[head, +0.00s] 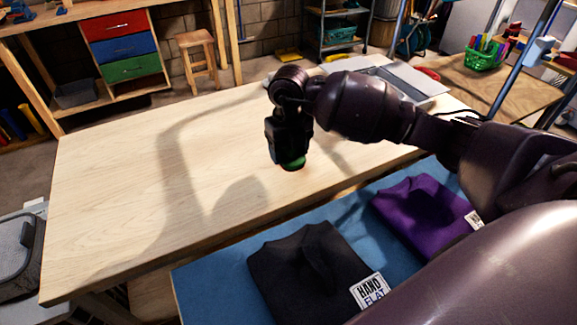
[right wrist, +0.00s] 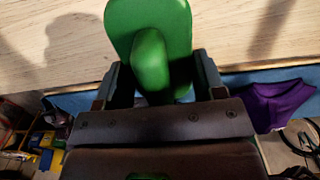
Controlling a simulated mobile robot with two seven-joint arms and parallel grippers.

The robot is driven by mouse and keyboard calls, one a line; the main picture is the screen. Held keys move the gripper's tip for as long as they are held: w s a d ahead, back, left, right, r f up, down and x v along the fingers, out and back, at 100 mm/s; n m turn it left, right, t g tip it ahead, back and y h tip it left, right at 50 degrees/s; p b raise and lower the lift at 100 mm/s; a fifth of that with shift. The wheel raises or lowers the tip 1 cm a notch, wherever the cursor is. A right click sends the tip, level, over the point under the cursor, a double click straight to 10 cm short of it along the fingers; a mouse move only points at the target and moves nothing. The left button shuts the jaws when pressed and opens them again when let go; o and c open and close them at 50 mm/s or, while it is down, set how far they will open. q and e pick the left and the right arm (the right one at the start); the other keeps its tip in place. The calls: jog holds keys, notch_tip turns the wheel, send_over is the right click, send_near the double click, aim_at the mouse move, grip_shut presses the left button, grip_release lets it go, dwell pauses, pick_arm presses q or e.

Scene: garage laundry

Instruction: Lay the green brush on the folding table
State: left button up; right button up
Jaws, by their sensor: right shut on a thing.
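My right gripper (head: 287,152) is shut on the green brush (head: 294,163), over the near part of the folding table (head: 120,180). In the head view only a little of the brush shows below the dark gripper. In the right wrist view the brush (right wrist: 150,30) shows as a flat green oval with a raised green handle (right wrist: 152,62) between the fingers (right wrist: 160,90). The pale wooden tabletop lies beyond it. I cannot tell whether the brush touches the table. My left gripper is not in view.
A blue surface (head: 215,280) along the table's near side bears a black folded garment (head: 300,265) with a label and a purple one (head: 420,210). A grey flat item (head: 415,78) lies at the table's far right. The left and middle tabletop is bare.

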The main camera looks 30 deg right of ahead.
aim_at(289, 175)
notch_tip(289, 175, down, 6)
jog(key=shift+r+b, duration=0.25)
jog(key=shift+b, duration=0.15)
jog(key=o, duration=0.4)
jog(key=shift+f, duration=0.15)
jog(key=o, duration=0.5)
jog(key=shift+c, duration=0.2)
